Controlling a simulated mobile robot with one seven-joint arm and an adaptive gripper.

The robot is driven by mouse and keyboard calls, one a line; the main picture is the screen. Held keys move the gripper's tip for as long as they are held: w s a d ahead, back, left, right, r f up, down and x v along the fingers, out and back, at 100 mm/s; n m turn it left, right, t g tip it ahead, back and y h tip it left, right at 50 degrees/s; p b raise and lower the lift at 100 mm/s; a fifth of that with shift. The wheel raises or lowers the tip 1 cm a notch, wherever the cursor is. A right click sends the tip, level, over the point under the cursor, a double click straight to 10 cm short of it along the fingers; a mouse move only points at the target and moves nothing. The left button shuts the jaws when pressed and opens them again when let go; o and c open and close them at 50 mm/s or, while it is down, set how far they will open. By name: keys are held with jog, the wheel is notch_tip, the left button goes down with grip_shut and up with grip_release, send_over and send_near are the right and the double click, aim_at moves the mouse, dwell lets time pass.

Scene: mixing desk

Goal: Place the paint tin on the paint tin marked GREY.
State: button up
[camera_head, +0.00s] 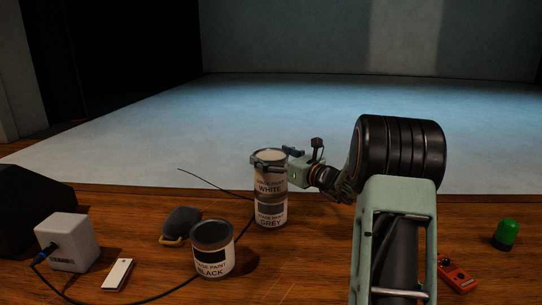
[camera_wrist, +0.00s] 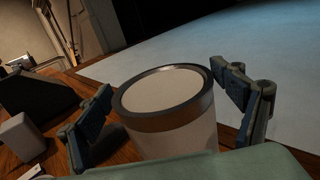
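The paint tin marked WHITE (camera_head: 270,183) stands upright on the paint tin marked GREY (camera_head: 270,215), the two looking roughly in line. My gripper (camera_head: 269,162) reaches in from the right, with its fingers around the top of the white tin. In the wrist view, the white tin (camera_wrist: 165,95) has a pale lid and a dark metal rim. My gripper's fingers (camera_wrist: 162,82) lie on both sides, their tips very close to the rim. I cannot tell whether they press on it. The grey tin is hidden in the wrist view.
A dark padlock-like object (camera_head: 181,225), white box (camera_head: 68,243), small white stick (camera_head: 117,274) and cable lie left. A green-capped item (camera_head: 505,234) and red device (camera_head: 457,276) are right.

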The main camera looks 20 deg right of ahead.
jog(key=shift+o, duration=0.7)
jog(key=shift+r, duration=0.2)
jog(key=v, duration=1.2)
jog(key=shift+p, duration=0.4)
jog(key=shift+f, duration=0.15)
